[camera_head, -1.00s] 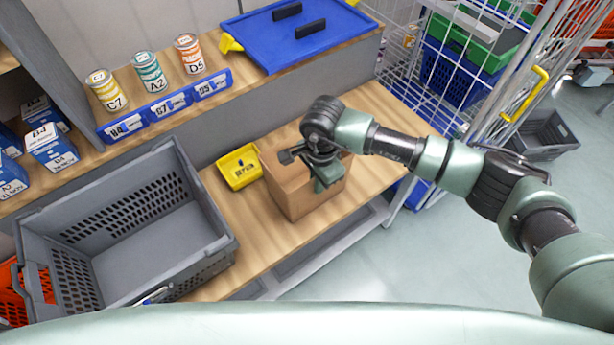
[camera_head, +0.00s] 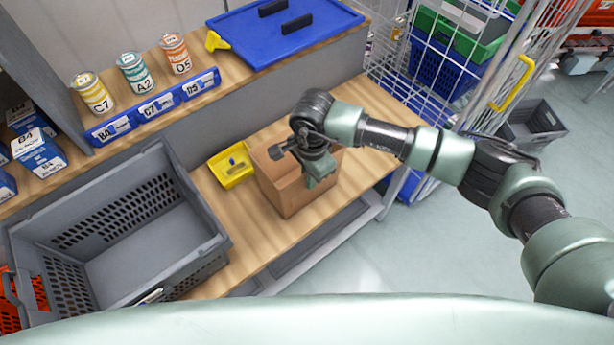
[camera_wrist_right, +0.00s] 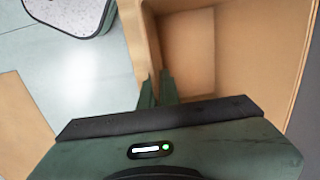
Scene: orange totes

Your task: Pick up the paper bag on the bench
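The brown paper bag (camera_head: 284,191) stands upright and open-topped on the wooden bench (camera_head: 243,226). My right gripper (camera_head: 317,180) is over the bag's top, and my arm hides part of its rim. In the right wrist view, the bag's open inside (camera_wrist_right: 240,55) shows its walls and floor. The fingertips of my right gripper (camera_wrist_right: 158,82) are close together, one on each side of the bag's wall, and look shut on it. The bag appears to rest on the bench. My left gripper is not in view.
A small yellow tray (camera_head: 231,166) sits just left of the bag. A large grey tote (camera_head: 190,262) stands further left. Behind are a blue label rail (camera_head: 155,106), cans and a blue lid (camera_head: 285,45) on a shelf. A wire cage (camera_head: 405,85) stands to the right.

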